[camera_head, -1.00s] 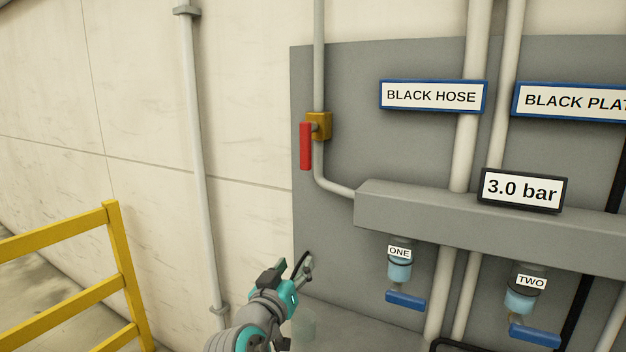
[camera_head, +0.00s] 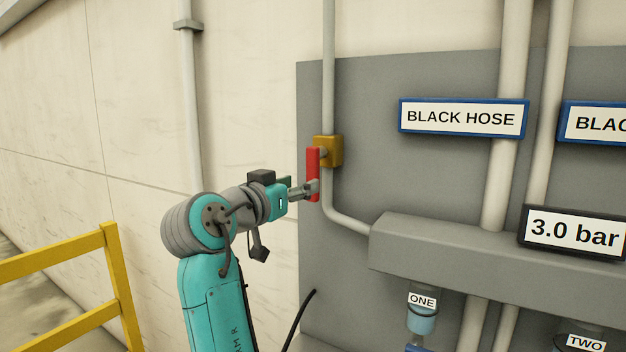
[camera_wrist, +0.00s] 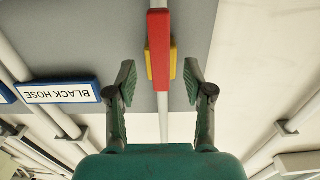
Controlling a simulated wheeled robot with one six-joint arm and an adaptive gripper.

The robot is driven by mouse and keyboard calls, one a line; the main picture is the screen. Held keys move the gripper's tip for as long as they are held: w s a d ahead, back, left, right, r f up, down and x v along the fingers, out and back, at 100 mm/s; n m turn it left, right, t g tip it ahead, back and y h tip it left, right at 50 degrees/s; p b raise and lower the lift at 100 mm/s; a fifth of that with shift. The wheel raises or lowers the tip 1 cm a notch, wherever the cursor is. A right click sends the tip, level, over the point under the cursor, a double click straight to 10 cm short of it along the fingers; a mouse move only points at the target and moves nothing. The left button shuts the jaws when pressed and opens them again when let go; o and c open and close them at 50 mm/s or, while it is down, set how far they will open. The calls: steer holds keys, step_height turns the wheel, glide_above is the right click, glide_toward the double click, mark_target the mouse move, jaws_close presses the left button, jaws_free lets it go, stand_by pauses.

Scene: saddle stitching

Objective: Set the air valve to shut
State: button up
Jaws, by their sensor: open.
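The air valve has a yellow-brown body (camera_head: 328,150) on a thin vertical pipe at the left edge of the grey panel. Its red lever (camera_head: 312,160) points down along the pipe. My gripper (camera_head: 308,190) is level with the lower part of the lever, which it partly hides. In the wrist view, which is upside down, the red lever (camera_wrist: 159,45) lies in line between the open fingers of my gripper (camera_wrist: 160,78), with a gap on both sides. The valve body (camera_wrist: 150,64) shows behind the lever.
A grey manifold (camera_head: 480,258) with a "3.0 bar" display (camera_head: 574,233) stands to the right. A "BLACK HOSE" sign (camera_head: 463,118) hangs above it. A drain bowl marked ONE (camera_head: 422,318) hangs below. A yellow railing (camera_head: 110,270) stands at the lower left.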

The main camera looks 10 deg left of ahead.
mark_target(313, 202)
steer(key=shift+x, duration=3.15)
steer(key=shift+f, duration=0.1)
jaws_close()
